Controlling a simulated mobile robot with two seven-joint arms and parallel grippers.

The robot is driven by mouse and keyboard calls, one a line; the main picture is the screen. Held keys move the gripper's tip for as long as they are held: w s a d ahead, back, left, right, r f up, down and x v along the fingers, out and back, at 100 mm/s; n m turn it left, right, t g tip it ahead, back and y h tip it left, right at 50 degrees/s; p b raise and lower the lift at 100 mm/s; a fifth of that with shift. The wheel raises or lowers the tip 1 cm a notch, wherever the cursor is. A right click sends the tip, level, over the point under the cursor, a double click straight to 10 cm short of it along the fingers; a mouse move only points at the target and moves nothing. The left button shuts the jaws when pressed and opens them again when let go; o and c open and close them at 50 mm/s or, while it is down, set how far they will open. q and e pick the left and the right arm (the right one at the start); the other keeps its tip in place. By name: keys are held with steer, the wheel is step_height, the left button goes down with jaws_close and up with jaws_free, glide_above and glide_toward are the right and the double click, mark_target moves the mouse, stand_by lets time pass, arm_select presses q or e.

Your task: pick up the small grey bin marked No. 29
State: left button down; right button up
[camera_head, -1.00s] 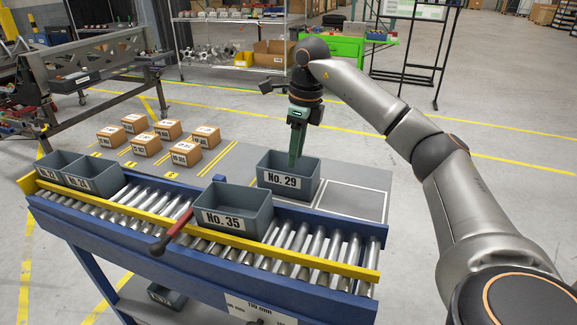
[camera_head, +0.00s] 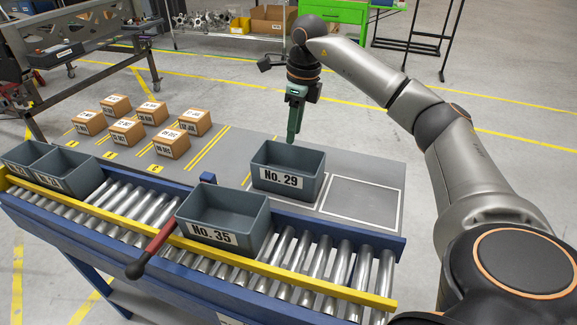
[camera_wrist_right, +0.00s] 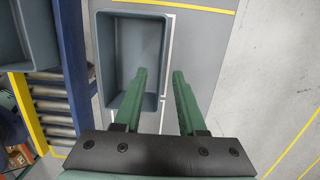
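The small grey bin marked No. 29 (camera_head: 278,180) is open and empty. It stands upright on the grey surface behind the roller conveyor, its label facing me. My right gripper (camera_head: 292,138) points down over the bin's far wall, empty. In the right wrist view the bin (camera_wrist_right: 103,60) is at upper left. How high the fingertips are above the rim I cannot tell. My left gripper is not in view.
Another grey bin, No. 35 (camera_head: 215,236), sits on the rollers (camera_head: 315,262) in front and left of No. 29. A red lever (camera_head: 152,250) sticks out beside it. Several brown boxes (camera_head: 172,145) stand to the left. The white-outlined area (camera_head: 362,200) at right is empty.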

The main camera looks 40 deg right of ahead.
mark_target(291, 168)
step_height(291, 168, down, 3)
steer(key=shift+w+f, duration=0.15)
steer(key=shift+f, duration=0.05)
steer(key=shift+d+f, duration=0.1)
steer(key=shift+f, duration=2.55)
jaws_close()
